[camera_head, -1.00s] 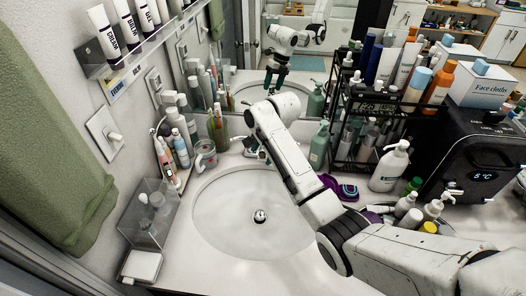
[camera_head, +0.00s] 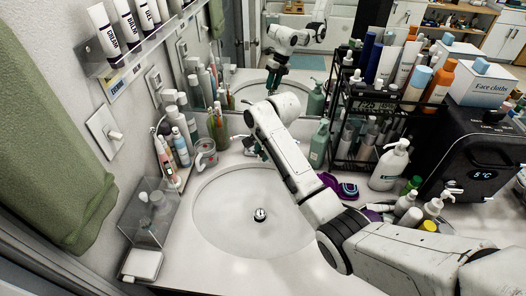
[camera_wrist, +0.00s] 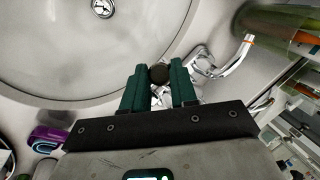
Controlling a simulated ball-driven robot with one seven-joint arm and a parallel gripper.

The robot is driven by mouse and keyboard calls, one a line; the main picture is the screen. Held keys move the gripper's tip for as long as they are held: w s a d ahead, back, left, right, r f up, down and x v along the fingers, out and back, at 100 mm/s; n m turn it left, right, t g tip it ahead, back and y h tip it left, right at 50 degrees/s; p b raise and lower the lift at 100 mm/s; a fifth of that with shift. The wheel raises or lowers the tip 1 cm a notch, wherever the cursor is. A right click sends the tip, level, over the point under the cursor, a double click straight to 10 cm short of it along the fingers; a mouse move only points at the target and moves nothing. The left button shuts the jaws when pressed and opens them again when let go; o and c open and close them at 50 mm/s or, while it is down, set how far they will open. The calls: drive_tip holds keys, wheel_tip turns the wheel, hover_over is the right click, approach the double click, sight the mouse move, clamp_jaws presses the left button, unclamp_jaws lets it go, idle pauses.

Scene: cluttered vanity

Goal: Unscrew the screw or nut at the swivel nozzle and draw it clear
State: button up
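In the wrist view, a dark round nut (camera_wrist: 159,74) sits between the two green fingertips of my gripper (camera_wrist: 159,76). The fingers appear closed against it from both sides. The chrome faucet (camera_wrist: 226,62) with the swivel nozzle lies beside and beneath the fingers, partly hidden by them. I cannot tell whether the nut still touches the nozzle. In the head view, my gripper (camera_head: 257,149) is at the back rim of the sink, and the nut is too small to make out there.
The white basin (camera_head: 225,225) with its metal drain (camera_head: 260,215) is empty. A toothbrush cup (camera_head: 217,130) and a clear mug (camera_head: 206,152) stand left of my gripper. A green pump bottle (camera_head: 319,143) and a black rack (camera_head: 352,130) stand to the right. The mirror is close behind.

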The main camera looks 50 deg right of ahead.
clamp_jaws()
drive_tip(key=n+g, duration=0.1)
drive_tip(key=n, duration=0.1)
drive_tip(key=shift+w+r+n, duration=0.1)
drive_tip(key=shift+w+n, duration=0.05)
drive_tip(key=shift+n, duration=0.25)
drive_tip(key=shift+n+g+h, duration=0.3)
drive_tip(key=shift+n+g, duration=0.2)
drive_tip(key=shift+n, duration=0.5)
drive_tip(key=shift+a+n+g, duration=0.15)
drive_tip(key=shift+n+g, duration=0.25)
drive_tip(key=shift+n, duration=0.5)
drive_tip(key=n+h, duration=0.1)
drive_tip(key=n, duration=0.1)
drive_tip(key=shift+w+n+g, duration=0.1)
drive_tip(key=shift+n+g, duration=0.3)
drive_tip(key=shift+n+h, duration=0.4)
drive_tip(key=shift+n, duration=0.1)
drive_tip(key=n+g+h, duration=0.1)
drive_tip(key=n, duration=0.2)
drive_tip(key=shift+a+n, duration=0.15)
drive_tip(key=shift+n, duration=0.15)
